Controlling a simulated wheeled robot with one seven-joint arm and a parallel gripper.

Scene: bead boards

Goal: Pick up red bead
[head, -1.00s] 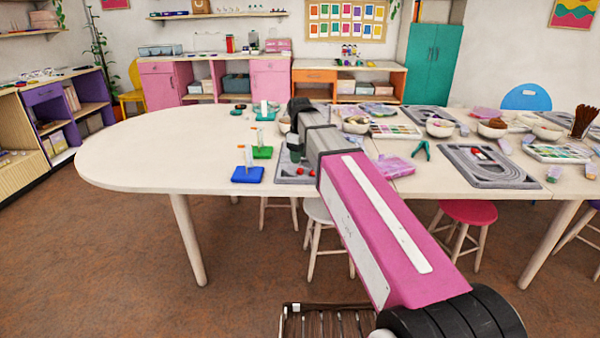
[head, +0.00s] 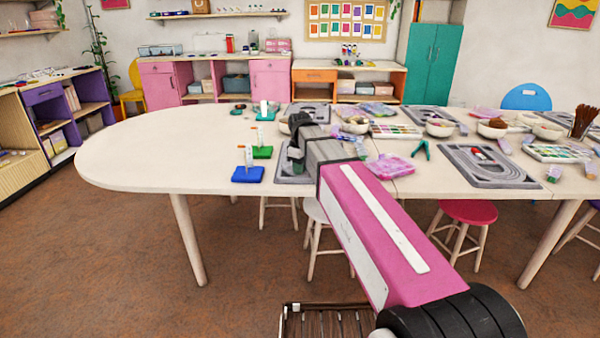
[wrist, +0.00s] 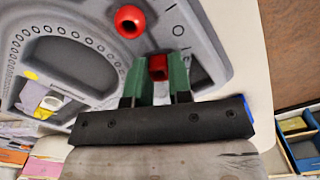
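In the wrist view, my gripper (wrist: 157,72) has its two green fingers close together, with a small dark-red blocky bead (wrist: 158,67) between the tips. The fingers appear to touch it on both sides. A second red bead, round with a hole (wrist: 130,20), sits apart on the grey bead board (wrist: 195,47), above and left of the fingertips. In the head view, my gripper (head: 297,158) is low over the near-left grey board (head: 285,178). Its arm hides much of that board, and no red beads show there.
A pink tray (head: 390,167) and another grey board (head: 490,167) lie to the right. The left end of the table (head: 150,160) is clear.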

